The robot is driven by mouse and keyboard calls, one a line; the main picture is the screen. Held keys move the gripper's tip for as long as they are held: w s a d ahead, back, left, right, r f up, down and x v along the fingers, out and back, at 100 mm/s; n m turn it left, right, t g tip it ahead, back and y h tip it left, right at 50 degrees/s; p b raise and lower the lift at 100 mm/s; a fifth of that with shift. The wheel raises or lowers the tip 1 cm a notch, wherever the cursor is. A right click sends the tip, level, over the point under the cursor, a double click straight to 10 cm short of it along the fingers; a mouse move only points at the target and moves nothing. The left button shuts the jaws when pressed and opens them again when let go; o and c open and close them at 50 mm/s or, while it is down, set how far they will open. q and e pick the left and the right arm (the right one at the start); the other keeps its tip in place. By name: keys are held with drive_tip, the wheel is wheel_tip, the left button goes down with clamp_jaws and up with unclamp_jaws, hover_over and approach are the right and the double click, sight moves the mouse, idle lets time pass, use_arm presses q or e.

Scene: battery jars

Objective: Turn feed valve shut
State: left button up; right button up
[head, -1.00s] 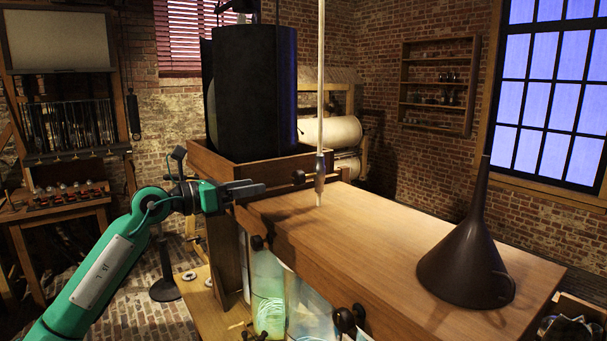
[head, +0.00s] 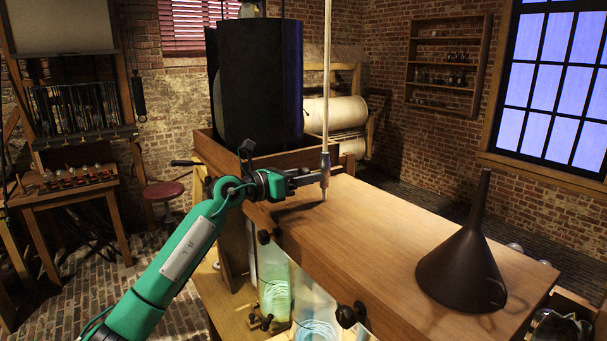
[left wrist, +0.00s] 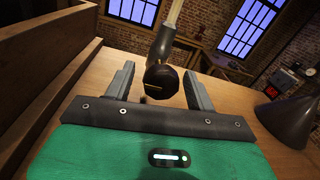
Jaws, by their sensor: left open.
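The feed valve is on the thin vertical pipe (head: 327,90) that comes down over the wooden bench top; its metal body (head: 325,170) shows in the head view. In the left wrist view its dark round knob (left wrist: 162,82) faces me. My left gripper (head: 312,179) is at the valve, coming from the left. In the left wrist view the open gripper (left wrist: 161,92) has one finger on each side of the knob, with visible gaps. In the head view the gripper hides the knob. My right gripper is not in view.
A dark funnel (head: 466,262) stands on the right of the bench top (head: 385,225). A tall black cylinder (head: 262,85) stands in a wooden box (head: 215,160) behind the gripper. Glass jars (head: 275,280) stand below the bench's front edge. The bench top between valve and funnel is clear.

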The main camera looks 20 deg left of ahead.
use_arm(q)
drive_tip(key=shift+c, duration=1.1)
drive_tip(key=c, duration=0.8)
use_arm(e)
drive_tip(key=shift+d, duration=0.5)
